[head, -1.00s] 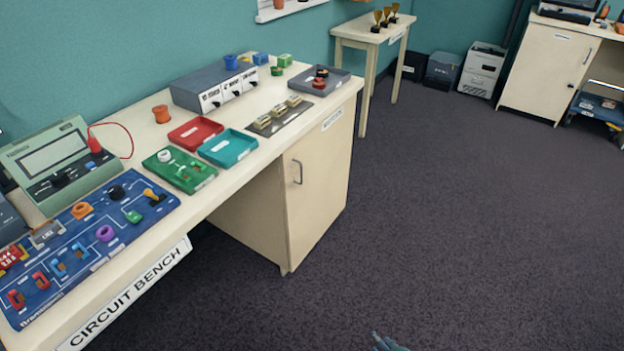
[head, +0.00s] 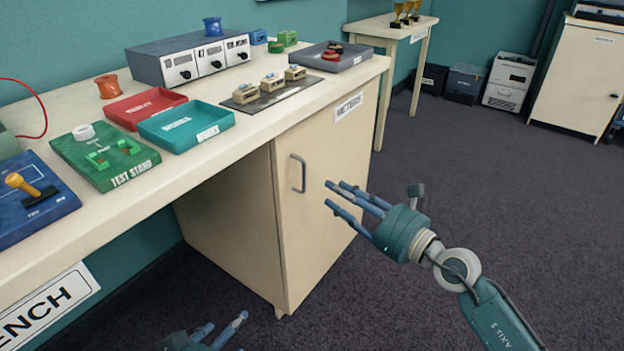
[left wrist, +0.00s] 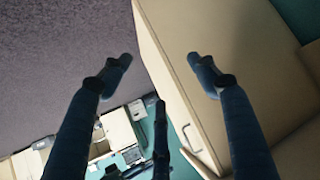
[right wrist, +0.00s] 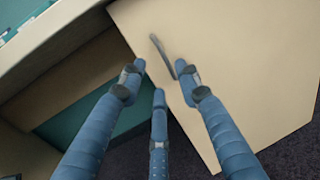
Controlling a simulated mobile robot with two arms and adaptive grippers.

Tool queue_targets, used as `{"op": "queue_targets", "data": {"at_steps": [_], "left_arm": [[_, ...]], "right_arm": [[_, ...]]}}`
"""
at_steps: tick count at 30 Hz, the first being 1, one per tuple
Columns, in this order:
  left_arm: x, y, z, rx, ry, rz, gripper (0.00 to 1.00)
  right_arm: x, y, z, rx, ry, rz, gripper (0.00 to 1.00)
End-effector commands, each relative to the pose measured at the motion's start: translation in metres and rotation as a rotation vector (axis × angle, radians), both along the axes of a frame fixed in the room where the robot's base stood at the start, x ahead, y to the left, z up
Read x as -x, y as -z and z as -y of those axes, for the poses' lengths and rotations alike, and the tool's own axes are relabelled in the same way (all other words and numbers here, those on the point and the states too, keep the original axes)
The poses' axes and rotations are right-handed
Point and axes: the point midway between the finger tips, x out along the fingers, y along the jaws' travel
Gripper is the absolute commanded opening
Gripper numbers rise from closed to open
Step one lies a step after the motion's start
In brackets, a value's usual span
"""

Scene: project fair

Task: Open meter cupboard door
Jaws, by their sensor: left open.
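The meter cupboard door (head: 325,225) is a cream panel under the far end of the bench. It looks shut. Its grey bar handle (head: 302,176) is near the door's upper left edge. My right gripper (head: 333,194) is in front of the door, right of the handle, with fingers spread and nothing held. In the right wrist view the handle (right wrist: 161,54) is just beyond the fingertips; contact cannot be told. My left gripper (head: 222,329) is low at the bottom of the head view, open and empty. The left wrist view shows the handle (left wrist: 191,138) farther off.
The bench top (head: 225,140) overhangs the cupboard and carries a teal tray (head: 187,127), a red tray (head: 145,107) and a grey tray (head: 337,58). A small trophy table (head: 380,29) stands behind. The carpet (head: 450,190) right of the cupboard is clear.

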Motion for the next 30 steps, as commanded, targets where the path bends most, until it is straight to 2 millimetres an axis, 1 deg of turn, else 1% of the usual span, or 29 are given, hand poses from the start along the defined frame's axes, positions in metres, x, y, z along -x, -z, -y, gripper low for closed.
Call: {"op": "queue_targets", "data": {"at_steps": [5, 8, 12, 15, 18, 21, 30], "left_arm": [[-0.011, -0.010, 0.004, 0.013, 0.005, 0.058, 0.61], [-0.021, -0.021, 0.009, 0.027, 0.010, 0.121, 0.61], [-0.036, -0.042, 0.016, 0.053, 0.017, 0.229, 0.61], [-0.043, -0.056, 0.019, 0.067, 0.021, 0.290, 0.61], [-0.048, -0.066, 0.021, 0.078, 0.024, 0.334, 0.61], [-0.050, -0.071, 0.023, 0.084, 0.025, 0.358, 0.61], [-0.051, -0.074, 0.023, 0.085, 0.025, 0.367, 0.61]], "right_arm": [[-0.023, -0.002, -0.021, -0.007, 0.000, -0.001, 0.33], [-0.038, -0.001, -0.036, -0.008, 0.000, -0.002, 0.33], [-0.057, -0.001, -0.053, -0.007, 0.000, -0.003, 0.33], [-0.064, 0.000, -0.059, -0.007, 0.001, -0.004, 0.33], [-0.070, -0.001, -0.064, -0.007, 0.001, -0.004, 0.33], [-0.073, 0.000, -0.067, -0.006, 0.001, -0.005, 0.33], [-0.074, -0.001, -0.068, -0.006, 0.001, -0.005, 0.33]]}}
